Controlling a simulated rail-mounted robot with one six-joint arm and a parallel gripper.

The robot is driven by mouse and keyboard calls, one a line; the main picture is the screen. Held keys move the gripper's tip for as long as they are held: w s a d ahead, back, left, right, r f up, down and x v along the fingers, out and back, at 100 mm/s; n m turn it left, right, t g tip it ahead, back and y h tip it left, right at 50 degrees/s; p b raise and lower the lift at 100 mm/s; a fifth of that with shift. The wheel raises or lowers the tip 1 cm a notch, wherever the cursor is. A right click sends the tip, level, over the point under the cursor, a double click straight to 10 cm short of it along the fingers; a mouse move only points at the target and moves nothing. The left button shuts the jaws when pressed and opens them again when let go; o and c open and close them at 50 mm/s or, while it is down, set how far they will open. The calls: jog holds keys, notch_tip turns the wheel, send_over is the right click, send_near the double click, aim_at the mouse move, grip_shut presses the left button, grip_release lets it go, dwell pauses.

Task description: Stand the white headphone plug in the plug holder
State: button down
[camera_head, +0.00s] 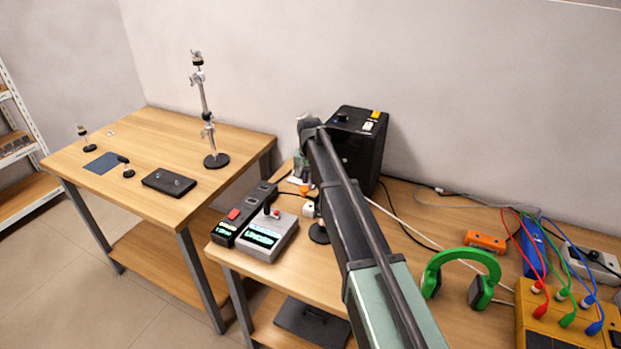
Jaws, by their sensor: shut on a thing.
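My gripper (302,181) hangs below the wrist at the far end of my arm, partly hidden beside the arm and small in view. It is shut on what looks like the white headphone plug (309,209), a small white piece above the workbench. A small black round stand (318,234), perhaps the plug holder, sits just below it and is half covered by my arm. The green headphones (461,274) lie on the bench to the right. A white cable (402,227) runs from near them up behind my arm. The exact gap between plug and stand cannot be told.
A grey device with a lit screen (268,240) and a black power strip (242,217) stand left of the gripper. A black box (359,145) stands behind. An orange block (486,241) and a yellow patch box (565,325) with coloured leads lie right.

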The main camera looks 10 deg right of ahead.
jog(key=shift+f+b, duration=2.85)
jog(key=shift+f, duration=0.1)
jog(key=shift+f, duration=0.1)
jog(key=shift+f+b, duration=0.35)
jog(key=shift+b, duration=0.15)
jog(key=shift+f+b, duration=0.75)
jog(key=shift+r+p, duration=1.05)
jog(key=shift+f, duration=0.25)
jog(key=shift+f+b, duration=0.35)
jog(key=shift+b, duration=0.25)
jog(key=shift+f+b, duration=0.4)
